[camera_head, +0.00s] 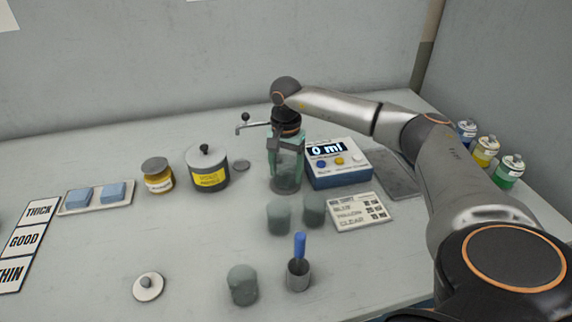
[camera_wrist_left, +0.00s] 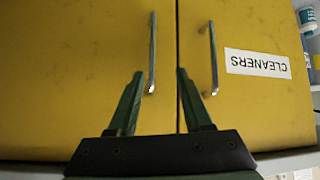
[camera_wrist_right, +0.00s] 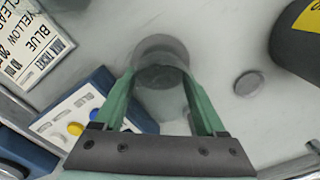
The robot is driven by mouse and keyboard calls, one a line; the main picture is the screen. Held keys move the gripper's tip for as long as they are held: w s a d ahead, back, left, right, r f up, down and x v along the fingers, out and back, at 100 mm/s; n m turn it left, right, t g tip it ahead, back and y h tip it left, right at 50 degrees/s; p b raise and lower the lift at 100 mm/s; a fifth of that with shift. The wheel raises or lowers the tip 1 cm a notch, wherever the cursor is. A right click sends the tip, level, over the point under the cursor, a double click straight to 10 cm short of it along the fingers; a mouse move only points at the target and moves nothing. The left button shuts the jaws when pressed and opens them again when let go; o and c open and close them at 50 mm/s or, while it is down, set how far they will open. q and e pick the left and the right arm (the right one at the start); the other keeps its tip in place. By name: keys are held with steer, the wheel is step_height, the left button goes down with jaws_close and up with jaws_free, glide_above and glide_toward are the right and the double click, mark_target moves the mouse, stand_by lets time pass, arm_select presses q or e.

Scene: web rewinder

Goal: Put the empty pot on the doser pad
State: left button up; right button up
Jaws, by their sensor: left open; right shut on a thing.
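My right gripper (camera_head: 286,165) reaches down over the table, left of the dosing box (camera_head: 338,163), whose display reads "0 ml". It is shut on a clear grey pot (camera_head: 287,184); in the right wrist view the pot (camera_wrist_right: 160,62) shows between the green fingertips (camera_wrist_right: 160,80). The pot looks empty and upright, at or just above the table; I cannot tell which. I cannot make out the doser pad, and the arm and pot hide part of that area. My left gripper (camera_wrist_left: 155,82) is open and empty, facing yellow cabinet doors (camera_wrist_left: 90,60).
A lidded dark pot (camera_head: 206,170) and a yellow jar (camera_head: 157,178) are left. A chart card (camera_head: 359,211) lies right. Coloured bottles (camera_head: 486,151) stand far right.

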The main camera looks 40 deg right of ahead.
steer(key=shift+f, duration=0.15)
steer(key=o, duration=1.3)
